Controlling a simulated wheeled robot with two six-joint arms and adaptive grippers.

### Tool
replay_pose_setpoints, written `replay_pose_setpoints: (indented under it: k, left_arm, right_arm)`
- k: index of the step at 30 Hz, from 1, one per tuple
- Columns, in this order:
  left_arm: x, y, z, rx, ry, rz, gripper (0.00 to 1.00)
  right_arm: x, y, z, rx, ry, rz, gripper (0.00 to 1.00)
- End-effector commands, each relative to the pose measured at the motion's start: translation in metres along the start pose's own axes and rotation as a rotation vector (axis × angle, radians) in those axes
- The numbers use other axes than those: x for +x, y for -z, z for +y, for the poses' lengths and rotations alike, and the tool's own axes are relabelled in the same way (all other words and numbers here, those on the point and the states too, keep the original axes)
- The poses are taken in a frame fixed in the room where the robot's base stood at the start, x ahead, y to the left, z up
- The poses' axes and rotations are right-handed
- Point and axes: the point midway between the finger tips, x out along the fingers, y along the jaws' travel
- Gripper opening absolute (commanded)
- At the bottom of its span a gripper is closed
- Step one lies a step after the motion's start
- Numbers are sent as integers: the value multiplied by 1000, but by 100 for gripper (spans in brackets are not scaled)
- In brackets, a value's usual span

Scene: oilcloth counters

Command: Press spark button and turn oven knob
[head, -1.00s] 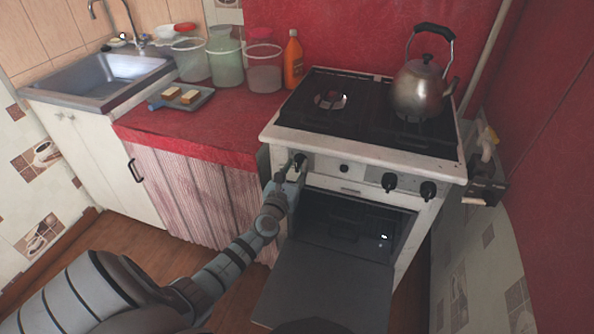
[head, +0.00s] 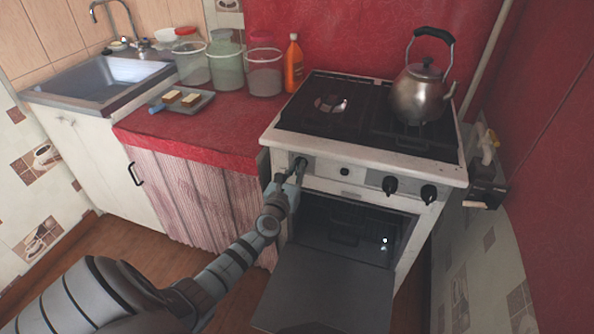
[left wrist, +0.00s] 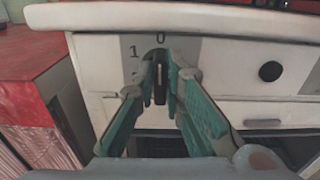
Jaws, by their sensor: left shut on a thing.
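The white stove (head: 370,165) has a front panel with a dark leftmost oven knob (head: 301,162), beside printed marks 0 and 1. My left gripper (head: 293,176) is shut on this knob. In the left wrist view the gripper fingers (left wrist: 161,82) stand on both sides of the oven knob (left wrist: 160,78), which is partly hidden between them. The small round black spark button (head: 344,171) sits to the right of the knob, apart from the gripper. It also shows in the left wrist view (left wrist: 270,71). My right gripper is not in view.
The oven door (head: 325,287) hangs open below the panel, with a bright spot inside the oven. Two black knobs (head: 390,185) are further right. A kettle (head: 422,92) stands on the cooktop. A red counter (head: 190,140) with jars and a tray is at left.

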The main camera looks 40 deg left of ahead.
Motion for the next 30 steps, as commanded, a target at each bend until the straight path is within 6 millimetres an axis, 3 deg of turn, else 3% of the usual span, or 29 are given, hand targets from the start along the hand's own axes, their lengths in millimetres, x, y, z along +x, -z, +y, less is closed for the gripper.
replay_pose_setpoints:
  k: [8, 30]
  left_arm:
    - [0, 1, 1, -146, 1, -1, 0]
    - [0, 3, 4, -804, 1, 0, 0]
  right_arm:
    - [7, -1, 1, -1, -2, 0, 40]
    - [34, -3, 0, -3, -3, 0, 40]
